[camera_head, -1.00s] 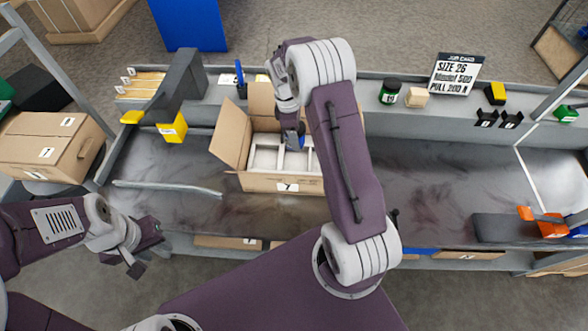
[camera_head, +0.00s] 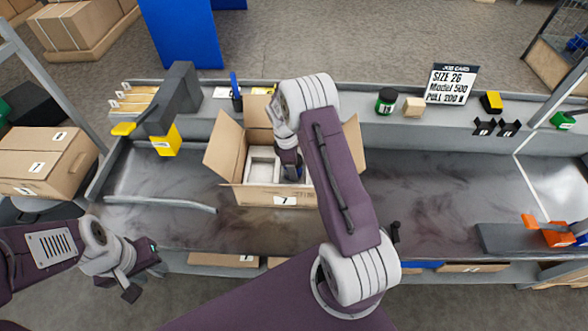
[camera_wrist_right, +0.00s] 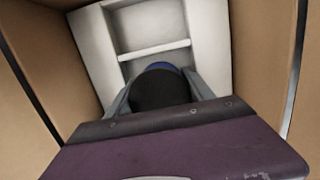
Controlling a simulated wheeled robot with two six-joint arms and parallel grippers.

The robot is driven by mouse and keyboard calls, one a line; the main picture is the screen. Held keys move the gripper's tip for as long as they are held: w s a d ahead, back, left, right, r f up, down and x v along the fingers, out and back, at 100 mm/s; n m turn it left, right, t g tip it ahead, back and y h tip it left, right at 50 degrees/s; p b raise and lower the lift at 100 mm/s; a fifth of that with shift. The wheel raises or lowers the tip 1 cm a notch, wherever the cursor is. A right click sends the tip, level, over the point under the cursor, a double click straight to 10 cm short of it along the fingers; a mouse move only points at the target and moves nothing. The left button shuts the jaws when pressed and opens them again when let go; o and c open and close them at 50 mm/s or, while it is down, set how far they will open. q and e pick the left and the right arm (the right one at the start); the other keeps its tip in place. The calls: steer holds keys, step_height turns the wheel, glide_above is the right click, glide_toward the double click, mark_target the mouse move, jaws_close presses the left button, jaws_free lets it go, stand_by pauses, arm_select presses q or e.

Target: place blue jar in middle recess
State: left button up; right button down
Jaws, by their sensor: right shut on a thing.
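The blue jar (camera_wrist_right: 160,88) has a dark round lid and shows a strip of blue at its far edge in the right wrist view. My right gripper (camera_wrist_right: 160,92) is shut on it, one finger on each side. In the head view my right gripper (camera_head: 291,172) is down inside the open carton (camera_head: 250,194), over the white insert (camera_head: 262,158). In the wrist view one insert divider (camera_wrist_right: 155,50) lies just beyond the jar, with an empty recess past it. The jar's base and the recess under it are hidden. My left gripper (camera_head: 146,274) is open and empty, away from the carton.
The carton's flaps (camera_head: 225,143) stand open at the sides. A green jar (camera_head: 386,101), a small tan block (camera_head: 413,106) and a job card (camera_head: 452,84) stand on the back ledge.

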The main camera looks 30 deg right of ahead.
steer(key=shift+w+f, duration=0.15)
steer(key=shift+f, duration=0.5)
steer(key=shift+f, duration=0.1)
steer(key=c, duration=0.7)
jaws_free()
steer(key=shift+o, duration=0.2)
steer(key=r, duration=0.4)
steer(key=a+r+p, duration=0.1)
steer(key=r, duration=0.3)
steer(key=r+p, duration=0.1)
steer(key=r, duration=0.3)
steer(key=shift+w+a+r, duration=0.1)
steer(key=shift+w+a, duration=0.2)
steer(key=shift+w, duration=0.05)
